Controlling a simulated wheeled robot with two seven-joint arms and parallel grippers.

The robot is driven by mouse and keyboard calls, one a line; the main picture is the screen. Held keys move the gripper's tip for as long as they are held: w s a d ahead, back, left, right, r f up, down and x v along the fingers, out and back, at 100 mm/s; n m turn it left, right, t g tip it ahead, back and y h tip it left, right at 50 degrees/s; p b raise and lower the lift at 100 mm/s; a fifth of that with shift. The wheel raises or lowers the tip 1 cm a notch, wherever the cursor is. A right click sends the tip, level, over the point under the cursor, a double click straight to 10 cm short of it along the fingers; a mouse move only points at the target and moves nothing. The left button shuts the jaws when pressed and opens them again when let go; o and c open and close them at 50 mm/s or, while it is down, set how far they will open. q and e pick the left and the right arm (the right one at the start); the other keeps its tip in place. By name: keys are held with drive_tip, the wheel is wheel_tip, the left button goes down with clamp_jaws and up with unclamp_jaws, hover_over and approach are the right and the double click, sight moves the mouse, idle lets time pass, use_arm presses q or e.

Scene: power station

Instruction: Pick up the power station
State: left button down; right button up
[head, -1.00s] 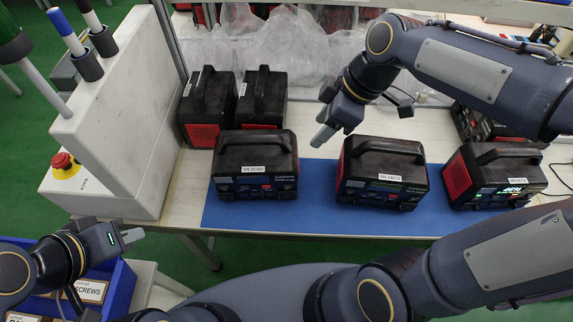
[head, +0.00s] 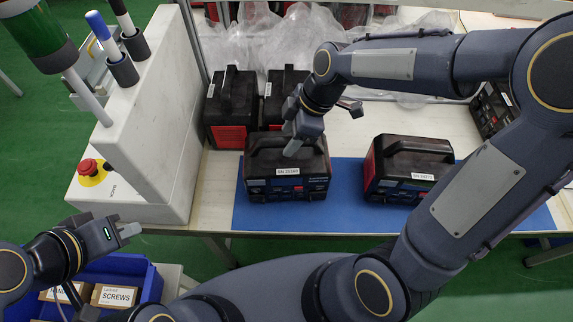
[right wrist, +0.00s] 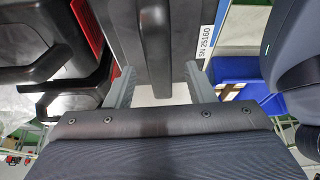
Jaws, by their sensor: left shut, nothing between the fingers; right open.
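A black power station (head: 286,187) with a top handle and an "SN 25160" label stands upright on the left part of the blue mat (head: 340,220). My right gripper (head: 292,146) is open, directly above this station at its handle. In the right wrist view the open fingers (right wrist: 157,82) lie on either side of the handle bar (right wrist: 156,45), not closed on it. Whether the fingers touch the station I cannot tell. My left gripper (head: 128,232) is shut and empty at the lower left, away from the stations.
Another power station (head: 410,170) stands to the right on the mat. Two more, including one red-sided (head: 230,110), stand close behind. A white panel with a red emergency button (head: 90,168) is at left. A blue bin (head: 148,285) holds boxes below my left gripper.

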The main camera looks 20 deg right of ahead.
drive_tip(key=shift+f+b, duration=0.25)
drive_tip(key=shift+b, duration=0.1)
idle(0.4)
drive_tip(key=shift+c, duration=0.3)
clamp_jaws()
idle(1.1)
drive_tip(key=shift+w+r, duration=0.1)
drive_tip(key=shift+r, duration=0.15)
